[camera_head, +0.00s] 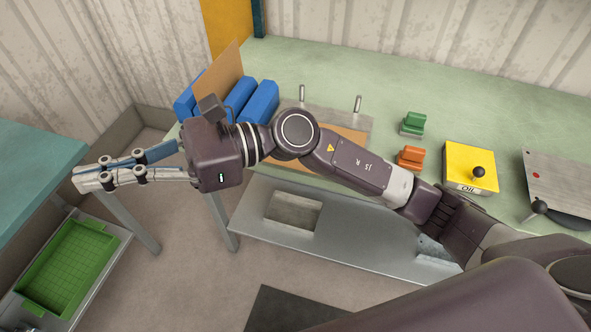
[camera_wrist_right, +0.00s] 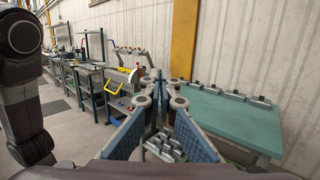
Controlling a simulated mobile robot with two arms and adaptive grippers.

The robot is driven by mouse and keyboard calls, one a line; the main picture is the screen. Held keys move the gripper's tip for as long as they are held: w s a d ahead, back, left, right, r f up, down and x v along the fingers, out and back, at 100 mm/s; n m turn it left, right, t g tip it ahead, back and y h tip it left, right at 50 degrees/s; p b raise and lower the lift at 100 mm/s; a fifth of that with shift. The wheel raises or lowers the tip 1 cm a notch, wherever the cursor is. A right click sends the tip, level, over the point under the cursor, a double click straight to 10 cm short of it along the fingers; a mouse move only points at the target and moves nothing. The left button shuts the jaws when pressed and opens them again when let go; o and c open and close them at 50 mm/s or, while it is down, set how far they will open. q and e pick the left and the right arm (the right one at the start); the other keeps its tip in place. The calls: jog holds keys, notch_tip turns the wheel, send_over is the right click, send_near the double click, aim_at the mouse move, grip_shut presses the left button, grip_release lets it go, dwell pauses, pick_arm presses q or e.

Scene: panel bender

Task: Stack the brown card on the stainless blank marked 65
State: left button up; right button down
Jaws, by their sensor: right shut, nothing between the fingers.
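A brown card (camera_head: 219,72) stands upright and tilted among the blue blocks at the back left of the green bench. A second brown sheet (camera_head: 349,139) lies flat on a grey metal plate (camera_head: 345,119) with two upright pins, partly hidden behind my right arm. I can read no 65 mark on any plate. My right gripper (camera_head: 78,178) is shut and empty, pointing left over the gap between the benches, well away from both brown pieces. Its fingers also show in the right wrist view (camera_wrist_right: 166,84), tips together. My left gripper is not in view.
Blue blocks (camera_head: 262,101) stand by the upright card. Green (camera_head: 412,123) and orange (camera_head: 410,158) blocks, a yellow oil box (camera_head: 470,167) and a steel plate (camera_head: 560,180) with black knob lie right. A green tray (camera_head: 72,265) sits low at left, near a teal table (camera_head: 35,165).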

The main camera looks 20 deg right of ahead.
jog(key=w+d+f+n+h, duration=0.1)
jog(key=d+f+n+h, duration=0.3)
jog(key=f, duration=0.3)
jog(key=w+d+f+n+h, duration=0.1)
jog(key=d+f+n+h, duration=0.1)
jog(key=f+n+h, duration=0.45)
jog(key=w+d+f+t+h, duration=0.1)
jog(key=w+d+f+h, duration=0.15)
jog(key=d, duration=0.45)
jog(key=w+d+f+t+h, duration=0.1)
jog(key=w+d+h, duration=0.25)
jog(key=d, duration=0.35)
jog(key=w+d+f+h, duration=0.1)
jog(key=w+d+h, duration=0.2)
jog(key=d, duration=0.5)
jog(key=shift+m, duration=0.25)
jog(key=shift+w+d+f+p, duration=0.3)
jog(key=shift+w+f+p, duration=0.3)
jog(key=shift+f+p, duration=0.8)
jog(key=shift+w+d+f+p, duration=0.25)
jog(key=shift+w+f+p, duration=0.45)
jog(key=shift+f, duration=1.35)
jog(key=shift+w+d+f+p, duration=0.3)
jog(key=shift+w+f+p, duration=0.25)
jog(key=shift+f+p, duration=0.85)
jog(key=shift+f+b, duration=0.3)
jog(key=shift+b, duration=0.1)
